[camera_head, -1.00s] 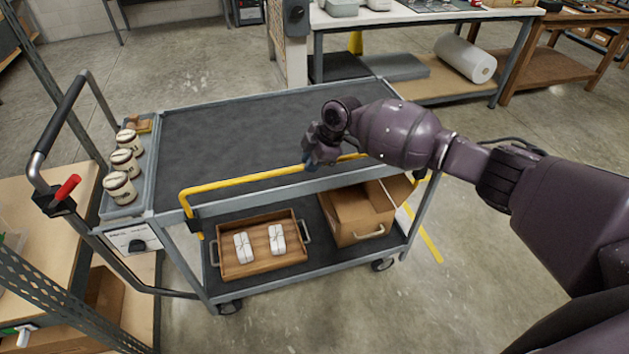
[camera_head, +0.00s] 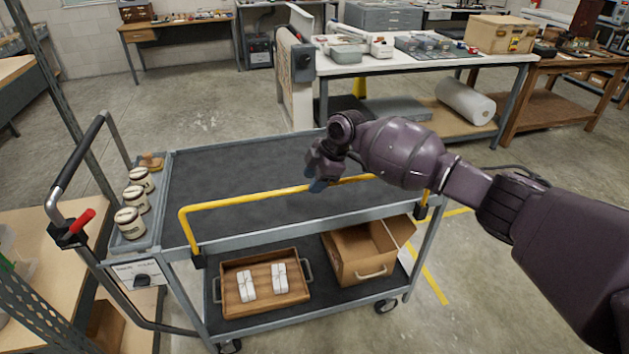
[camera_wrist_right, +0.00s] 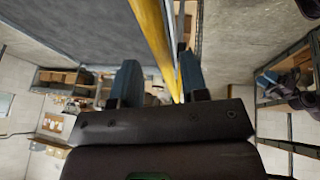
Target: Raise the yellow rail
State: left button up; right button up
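The yellow rail (camera_head: 245,197) runs along the near long side of the cart's top deck. Its left leg goes down to a dark bracket at the deck edge, and its bar stands above the deck, sloping a little. My right gripper (camera_head: 318,184) is at the bar's middle, pointing down. In the right wrist view the rail (camera_wrist_right: 152,38) passes between the two blue-grey fingers of my right gripper (camera_wrist_right: 160,80). The fingers stand apart with space beside the rail, nearer the right finger. Contact is hard to tell. My left gripper is not in view.
The cart (camera_head: 300,222) has an empty dark top deck. Several jars (camera_head: 134,200) stand in its left end tray. A wooden tray (camera_head: 230,310) with white packets and a cardboard box (camera_head: 350,262) sit on the lower shelf. A white-topped workbench (camera_head: 430,65) stands behind.

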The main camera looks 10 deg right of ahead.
jog(key=shift+f, duration=0.15)
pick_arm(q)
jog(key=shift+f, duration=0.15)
pick_arm(e)
jog(key=v, duration=1.1)
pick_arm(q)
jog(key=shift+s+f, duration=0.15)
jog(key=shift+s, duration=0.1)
